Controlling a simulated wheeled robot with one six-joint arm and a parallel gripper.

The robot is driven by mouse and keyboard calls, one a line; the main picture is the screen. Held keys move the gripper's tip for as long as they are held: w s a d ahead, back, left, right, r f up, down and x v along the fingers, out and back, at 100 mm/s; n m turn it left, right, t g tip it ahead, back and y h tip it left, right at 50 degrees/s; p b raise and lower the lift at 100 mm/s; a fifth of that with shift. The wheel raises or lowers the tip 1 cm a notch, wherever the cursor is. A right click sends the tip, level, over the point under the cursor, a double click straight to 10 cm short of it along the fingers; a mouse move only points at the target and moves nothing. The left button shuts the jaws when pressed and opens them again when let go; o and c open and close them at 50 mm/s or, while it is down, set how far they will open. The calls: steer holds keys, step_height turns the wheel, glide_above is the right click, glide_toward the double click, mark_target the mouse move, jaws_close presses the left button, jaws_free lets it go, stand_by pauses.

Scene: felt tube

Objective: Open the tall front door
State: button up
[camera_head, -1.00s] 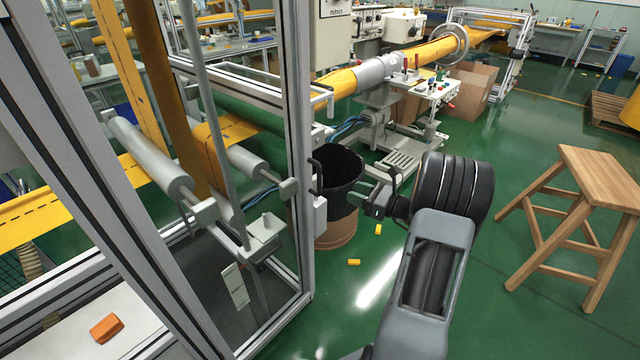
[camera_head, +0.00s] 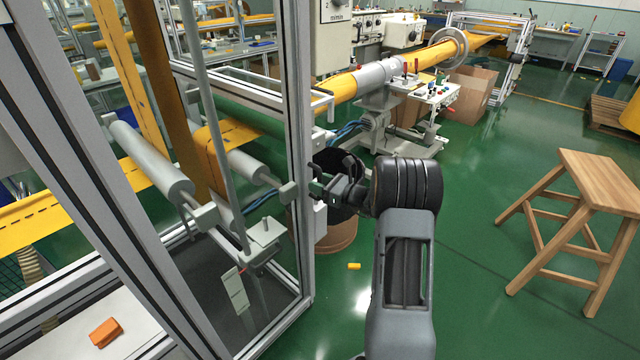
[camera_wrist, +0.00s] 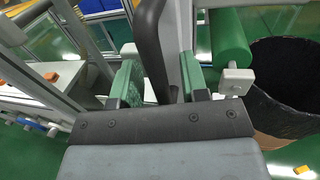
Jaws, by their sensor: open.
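The tall front door (camera_head: 295,110) is a clear panel in an aluminium frame, left of centre in the head view. Its dark upright bar handle (camera_wrist: 150,40) runs down between my fingers in the wrist view. My gripper (camera_head: 318,182) is at the door's right upright, at handle height. In the wrist view my gripper (camera_wrist: 160,80) is open, with one green-padded finger on each side of the bar. Gaps show between the pads and the bar. The handle is mostly hidden by my gripper in the head view. The door looks closed.
A black-lined bin (camera_head: 338,225) stands right behind my gripper, beside the door's edge. A wooden stool (camera_head: 600,180) stands at the right. A small yellow piece (camera_head: 354,266) lies on the green floor. The floor between my arm and the stool is clear.

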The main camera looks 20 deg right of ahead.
steer(key=shift+c, duration=0.2)
jaws_close()
stand_by(0.4)
